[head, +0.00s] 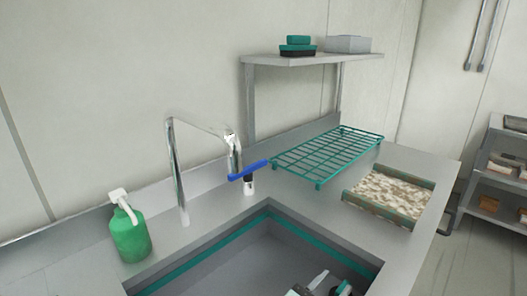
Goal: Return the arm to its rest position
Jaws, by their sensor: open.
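My gripper (322,284) shows at the bottom edge of the head view, over the sink basin (245,270). The rest of my arm is out of view below the picture.
A faucet (178,175) with a blue lever (249,171) stands behind the basin. A green bottle (131,238) is at left. A green wire rack (328,155) and a speckled tray (388,196) are at right. A shelf (300,61) holds boxes. Shelving (500,175) stands far right.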

